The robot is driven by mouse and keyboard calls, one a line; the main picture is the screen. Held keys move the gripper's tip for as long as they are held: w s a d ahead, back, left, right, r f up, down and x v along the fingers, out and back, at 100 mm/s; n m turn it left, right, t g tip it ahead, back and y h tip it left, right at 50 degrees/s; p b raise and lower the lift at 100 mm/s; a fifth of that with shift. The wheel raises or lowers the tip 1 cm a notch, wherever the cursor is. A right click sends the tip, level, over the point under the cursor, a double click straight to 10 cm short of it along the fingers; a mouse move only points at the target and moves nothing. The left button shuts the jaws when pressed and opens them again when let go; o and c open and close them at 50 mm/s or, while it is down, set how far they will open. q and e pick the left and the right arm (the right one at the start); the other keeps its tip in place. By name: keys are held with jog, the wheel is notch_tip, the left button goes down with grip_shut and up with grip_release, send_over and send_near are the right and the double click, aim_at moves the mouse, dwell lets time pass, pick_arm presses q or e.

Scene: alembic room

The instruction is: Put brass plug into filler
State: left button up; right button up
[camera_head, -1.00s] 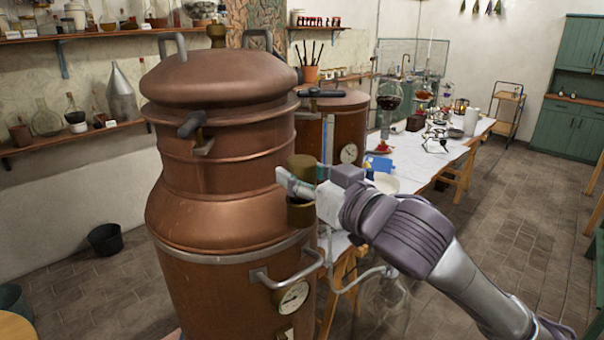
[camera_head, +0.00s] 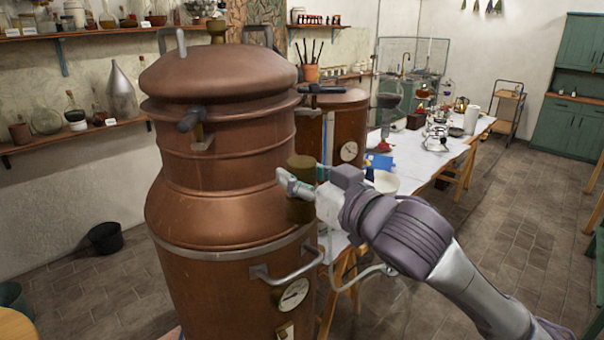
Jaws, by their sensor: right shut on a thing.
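My right gripper (camera_head: 290,184) reaches in from the right, beside the right shoulder of the large copper still (camera_head: 221,205). It is shut on the brass plug (camera_head: 301,164), a dull brass cylinder that shows above the fingers. Brass also shows below the fingers; I cannot tell whether it is the same piece or a separate fitting. The fingers hide the middle. No filler opening can be made out for sure. A small brass fitting (camera_head: 217,34) stands at the top of the still. My left gripper is out of view.
A side handle (camera_head: 290,270) and gauge (camera_head: 293,294) stick out from the still below my gripper. A smaller copper vessel (camera_head: 346,122) stands behind. A long table (camera_head: 428,160) with glassware runs to the back right. The floor to the right is clear.

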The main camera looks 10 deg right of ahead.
jog(key=shift+f, duration=1)
dwell(2.3)
jog(key=o, duration=1.3)
